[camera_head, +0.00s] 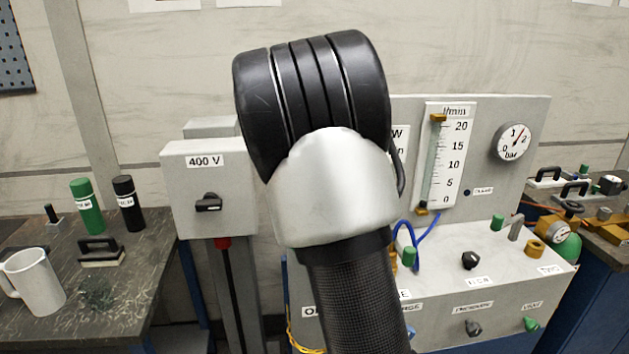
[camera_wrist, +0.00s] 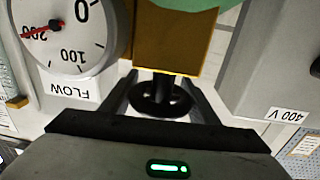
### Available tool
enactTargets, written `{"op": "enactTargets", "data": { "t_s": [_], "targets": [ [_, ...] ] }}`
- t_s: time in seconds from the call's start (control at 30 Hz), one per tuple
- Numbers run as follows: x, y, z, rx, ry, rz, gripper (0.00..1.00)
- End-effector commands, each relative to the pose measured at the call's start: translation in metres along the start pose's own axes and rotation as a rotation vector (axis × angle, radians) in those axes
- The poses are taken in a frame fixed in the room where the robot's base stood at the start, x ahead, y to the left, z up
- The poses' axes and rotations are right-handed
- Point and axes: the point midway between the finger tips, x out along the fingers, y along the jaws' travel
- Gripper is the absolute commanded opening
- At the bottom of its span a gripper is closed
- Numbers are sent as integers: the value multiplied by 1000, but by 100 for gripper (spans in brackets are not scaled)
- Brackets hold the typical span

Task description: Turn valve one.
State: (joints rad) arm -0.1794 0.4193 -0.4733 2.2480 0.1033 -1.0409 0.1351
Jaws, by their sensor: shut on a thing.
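In the wrist view, a black round handwheel (camera_wrist: 162,101) sits on a short stem below a brass block (camera_wrist: 172,50). I take it for valve one, but no label on it can be read. My gripper (camera_wrist: 161,98) is shut on the handwheel, with one dark finger at each side of it. Part of the wheel is hidden by my gripper body. In the head view, my arm stands in the middle and hides my gripper and the handwheel.
A round gauge (camera_wrist: 70,28) with a red needle is close left of the brass block in the wrist view. The 400 V box (camera_head: 210,185) stands left of my arm, and the flow panel (camera_head: 480,270) to the right. A workbench (camera_head: 130,290) with a mug (camera_head: 38,282) is at left.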

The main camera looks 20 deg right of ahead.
Motion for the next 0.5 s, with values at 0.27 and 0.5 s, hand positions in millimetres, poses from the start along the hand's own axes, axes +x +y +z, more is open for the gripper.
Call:
{"op": "enactTargets", "data": {
  "t_s": [0.27, 0.5],
  "targets": [
    [0, 0, 0, 0, 0, 0, 32],
    [0, 0, 0, 0, 0, 0, 74]
  ]
}}
